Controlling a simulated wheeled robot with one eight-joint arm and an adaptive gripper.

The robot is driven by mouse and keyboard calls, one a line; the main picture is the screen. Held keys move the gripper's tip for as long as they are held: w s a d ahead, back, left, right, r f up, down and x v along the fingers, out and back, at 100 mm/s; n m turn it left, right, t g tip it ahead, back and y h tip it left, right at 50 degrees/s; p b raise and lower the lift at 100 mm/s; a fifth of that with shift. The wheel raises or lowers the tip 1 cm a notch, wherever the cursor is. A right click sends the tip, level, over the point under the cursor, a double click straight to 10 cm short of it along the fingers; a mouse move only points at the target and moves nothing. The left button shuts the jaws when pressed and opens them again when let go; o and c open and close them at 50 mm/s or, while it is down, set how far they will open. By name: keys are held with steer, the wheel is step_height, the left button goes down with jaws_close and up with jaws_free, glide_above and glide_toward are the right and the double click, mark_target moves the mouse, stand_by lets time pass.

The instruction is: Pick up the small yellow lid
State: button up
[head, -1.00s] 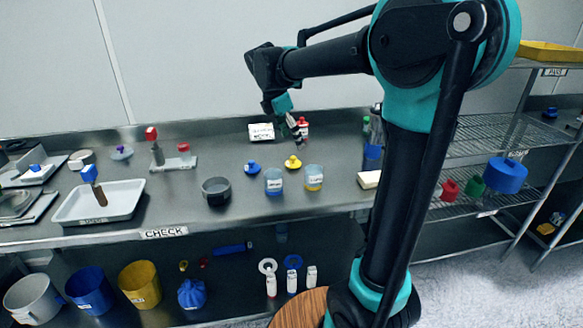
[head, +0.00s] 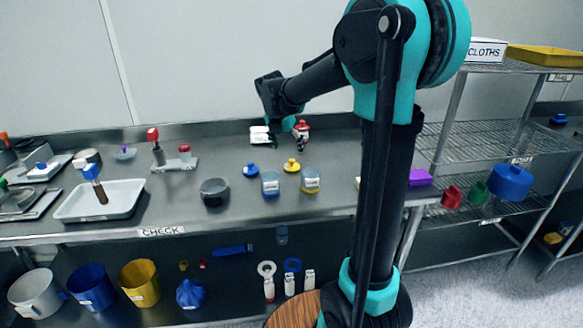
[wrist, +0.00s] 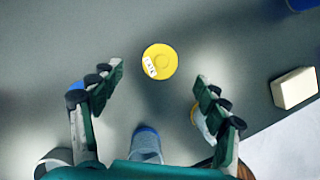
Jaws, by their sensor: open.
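The small yellow lid (head: 292,165) lies on the steel counter behind two small jars. In the wrist view the yellow lid (wrist: 161,61) is a round disc with a white label, just ahead of the fingertips and roughly centred between them. My gripper (wrist: 158,75) is open and empty, pointing down at the counter, with its fingers spread left and right. The lid is not between the pads, and its height gap from the fingertips is hard to tell. In the head view my gripper is small and partly hidden against the background items.
A blue lid (head: 251,170) lies left of the yellow one. A jar with blue contents (head: 271,184) and one with yellow contents (head: 311,181) stand in front. A red-topped bottle (head: 301,131) stands behind. A pale block (wrist: 295,88) lies to the right by the counter edge.

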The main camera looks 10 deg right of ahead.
mark_target(292, 160)
steer(key=shift+x, duration=3.8)
steer(key=shift+s, duration=0.15)
steer(key=shift+c, duration=0.6)
steer(key=c, duration=0.8)
